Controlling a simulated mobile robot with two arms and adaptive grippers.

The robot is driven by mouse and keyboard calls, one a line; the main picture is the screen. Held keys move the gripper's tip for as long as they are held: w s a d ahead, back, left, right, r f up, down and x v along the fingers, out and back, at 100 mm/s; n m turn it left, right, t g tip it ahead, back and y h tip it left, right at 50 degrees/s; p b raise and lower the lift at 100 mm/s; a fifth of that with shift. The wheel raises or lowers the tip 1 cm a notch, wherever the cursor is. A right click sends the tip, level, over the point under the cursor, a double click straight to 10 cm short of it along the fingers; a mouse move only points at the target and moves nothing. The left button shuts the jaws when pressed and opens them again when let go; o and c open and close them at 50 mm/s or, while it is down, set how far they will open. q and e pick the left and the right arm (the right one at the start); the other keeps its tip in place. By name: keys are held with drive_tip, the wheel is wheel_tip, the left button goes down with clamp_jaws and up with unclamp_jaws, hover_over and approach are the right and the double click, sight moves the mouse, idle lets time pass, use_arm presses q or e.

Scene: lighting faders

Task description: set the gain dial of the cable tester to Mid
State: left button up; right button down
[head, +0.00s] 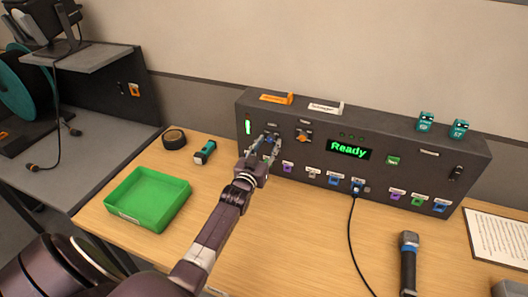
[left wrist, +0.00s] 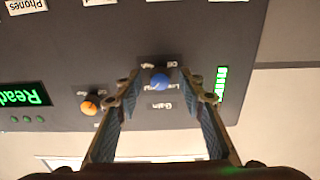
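The cable tester (head: 400,160) is a dark box at the back of the table, with a lit green "Ready" display (head: 349,148). My right gripper is not in view.
An orange knob (left wrist: 90,107) sits beside the gain dial, and a green level bar (left wrist: 221,83) on its other side. A green tray (head: 147,196), black tape roll (head: 174,139) and teal device (head: 205,153) lie left. A black cable (head: 351,235) and flashlight (head: 408,262) lie right.

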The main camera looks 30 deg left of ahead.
use_arm(q)
drive_tip(key=v, duration=1.1)
drive_tip(key=shift+s, duration=0.4)
drive_tip(key=shift+f, duration=0.15)
